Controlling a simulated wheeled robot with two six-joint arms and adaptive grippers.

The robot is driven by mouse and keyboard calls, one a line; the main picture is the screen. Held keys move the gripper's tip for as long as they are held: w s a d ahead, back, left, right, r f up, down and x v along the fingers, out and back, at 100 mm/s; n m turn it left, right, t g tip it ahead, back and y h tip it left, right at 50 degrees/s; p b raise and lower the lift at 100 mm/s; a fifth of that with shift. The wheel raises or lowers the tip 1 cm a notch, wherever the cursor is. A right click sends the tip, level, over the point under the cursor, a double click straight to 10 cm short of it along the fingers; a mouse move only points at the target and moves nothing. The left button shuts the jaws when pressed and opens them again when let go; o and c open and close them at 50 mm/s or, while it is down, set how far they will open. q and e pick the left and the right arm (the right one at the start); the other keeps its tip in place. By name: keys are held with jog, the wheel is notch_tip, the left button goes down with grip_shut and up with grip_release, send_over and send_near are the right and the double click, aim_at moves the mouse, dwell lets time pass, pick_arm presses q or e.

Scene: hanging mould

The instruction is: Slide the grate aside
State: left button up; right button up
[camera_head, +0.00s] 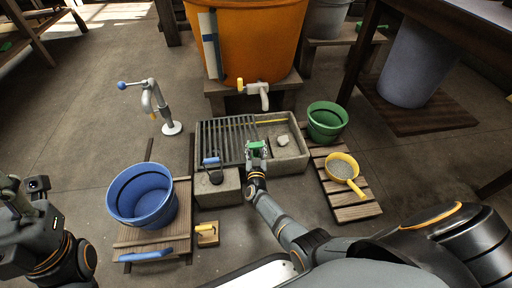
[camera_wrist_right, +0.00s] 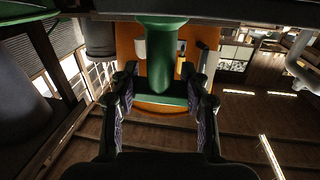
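The grate (camera_head: 228,136) is a dark slatted panel over the left part of a grey stone trough (camera_head: 296,160). The trough's right part is uncovered and holds a pale stone (camera_head: 282,140). My right gripper (camera_head: 257,149) is at the grate's right side. A green handle (camera_head: 257,144) stands between its fingers. In the wrist view the green handle (camera_wrist_right: 167,75) runs between the spread fingers, with gaps showing beside it. Whether the handle joins the grate is hidden by the gripper. My left arm is at the lower left edge; its fingers do not show clearly.
An orange barrel (camera_head: 245,40) with a tap (camera_head: 262,92) stands behind the trough. A blue bucket (camera_head: 142,195) is at the left, a green bucket (camera_head: 326,122) and yellow sieve (camera_head: 341,167) at the right. A clamp-like stand (camera_head: 160,105) stands left of the trough on open floor.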

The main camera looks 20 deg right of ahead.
notch_tip(320, 180, up, 10)
dwell(0.6)
jog(key=shift+r, duration=0.1)
